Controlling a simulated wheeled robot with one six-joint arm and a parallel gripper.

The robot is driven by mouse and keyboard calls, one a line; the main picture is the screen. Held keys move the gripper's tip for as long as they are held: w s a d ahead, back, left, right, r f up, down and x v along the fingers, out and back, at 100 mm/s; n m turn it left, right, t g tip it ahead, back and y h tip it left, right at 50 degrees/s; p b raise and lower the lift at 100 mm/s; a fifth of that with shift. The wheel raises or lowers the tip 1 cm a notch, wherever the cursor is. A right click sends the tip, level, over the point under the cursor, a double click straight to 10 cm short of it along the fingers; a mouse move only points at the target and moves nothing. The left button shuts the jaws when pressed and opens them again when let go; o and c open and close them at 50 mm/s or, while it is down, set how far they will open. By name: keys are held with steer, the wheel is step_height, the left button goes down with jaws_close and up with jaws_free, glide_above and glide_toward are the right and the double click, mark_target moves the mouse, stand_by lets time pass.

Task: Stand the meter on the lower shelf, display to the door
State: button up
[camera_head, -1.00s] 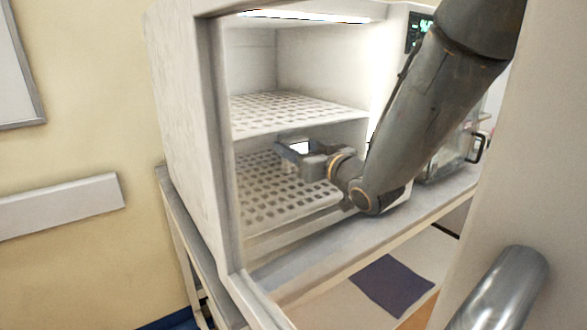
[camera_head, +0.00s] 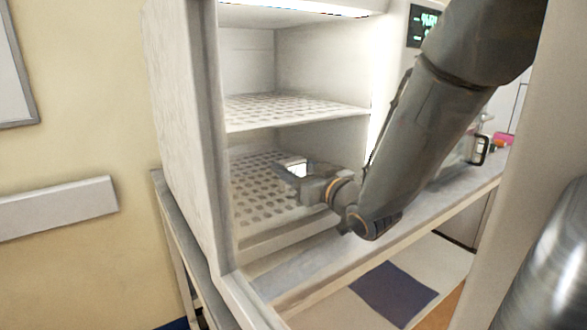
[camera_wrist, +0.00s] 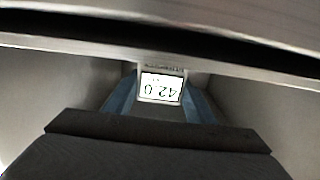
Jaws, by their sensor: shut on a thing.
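The meter (camera_wrist: 160,88) is a small pale box with a lit display that reads 42.0, upside down in the wrist view. In the head view only a small white part of it (camera_head: 298,170) shows between the fingers. My gripper (camera_head: 293,176) is shut on the meter, and its blue fingers flank it in the wrist view (camera_wrist: 160,98). It is inside the open cabinet, between the upper shelf and the perforated lower shelf (camera_head: 256,205). I cannot tell whether the meter touches the lower shelf; its base is hidden.
The perforated upper shelf (camera_head: 290,110) lies above my gripper. The cabinet's left wall (camera_head: 180,130) and front sill (camera_head: 290,228) frame the opening. The lower shelf is bare left of my gripper. A clear vessel with a dark handle (camera_head: 478,150) stands on the bench at right.

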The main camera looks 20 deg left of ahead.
steer(key=o, duration=1.2)
steer(key=shift+c, duration=0.2)
steer(key=shift+r, duration=0.15)
steer(key=b+v, duration=0.1)
steer(key=v, duration=1.1)
